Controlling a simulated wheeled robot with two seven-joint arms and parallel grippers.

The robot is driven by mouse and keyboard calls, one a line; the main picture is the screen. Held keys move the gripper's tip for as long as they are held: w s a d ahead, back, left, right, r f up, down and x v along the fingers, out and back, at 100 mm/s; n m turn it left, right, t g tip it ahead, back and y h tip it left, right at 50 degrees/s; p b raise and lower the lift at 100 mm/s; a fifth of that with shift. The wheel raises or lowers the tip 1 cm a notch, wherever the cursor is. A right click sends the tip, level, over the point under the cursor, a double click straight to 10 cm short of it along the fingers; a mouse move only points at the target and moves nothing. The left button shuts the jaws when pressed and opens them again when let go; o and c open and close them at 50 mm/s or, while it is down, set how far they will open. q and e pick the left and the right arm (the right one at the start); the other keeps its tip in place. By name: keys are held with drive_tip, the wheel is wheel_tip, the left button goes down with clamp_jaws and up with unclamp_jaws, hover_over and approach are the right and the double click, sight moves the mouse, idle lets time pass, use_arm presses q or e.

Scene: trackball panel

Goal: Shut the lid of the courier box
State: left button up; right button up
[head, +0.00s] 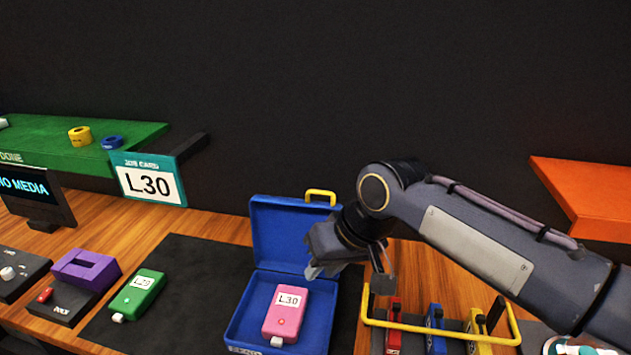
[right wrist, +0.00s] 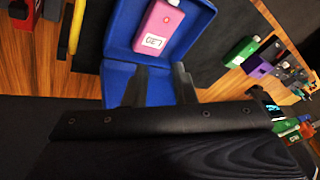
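The blue courier box (head: 318,322) stands open on the dark mat, its lid (head: 280,232) raised roughly upright at the back with a yellow handle (head: 320,194) on top. A pink device (head: 286,314) labelled L30 lies inside; it also shows in the right wrist view (right wrist: 159,28). My right gripper (head: 322,269) is above the right side of the box, in front of the lid's right part. In the right wrist view its two fingers (right wrist: 160,78) are apart with nothing held, and blue lid shows behind them. Whether they touch the lid I cannot tell. My left gripper is not in view.
A yellow-framed rack (head: 440,328) with red, blue and yellow items stands right of the box, under my right arm. A green device (head: 137,295) lies on the mat to the left, beside a purple-topped block (head: 86,268). An L30 job card (head: 148,184) hangs behind.

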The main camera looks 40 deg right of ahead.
drive_tip(key=w+d+r+h, duration=0.1)
drive_tip(key=w+d+r, duration=0.1)
drive_tip(key=w+d+r+m, duration=0.1)
drive_tip(key=w+d+r, duration=0.1)
drive_tip(key=w+r, duration=0.1)
drive_tip(key=w+d+r+m+h, duration=0.1)
drive_tip(key=w+d+r, duration=0.1)
drive_tip(key=w, duration=0.1)
drive_tip(key=shift+r+g+h, duration=0.3)
drive_tip(key=shift+r, duration=0.1)
clamp_jaws()
drive_tip(key=w+d+r+m+h, duration=0.3)
drive_tip(key=w+r+m, duration=0.1)
drive_tip(key=w+r, duration=0.25)
drive_tip(key=b, duration=0.1)
hover_over(318, 201)
drive_tip(key=shift+g, duration=0.4)
wheel_tip(318, 201, down, 8)
drive_tip(key=shift+f, duration=0.1)
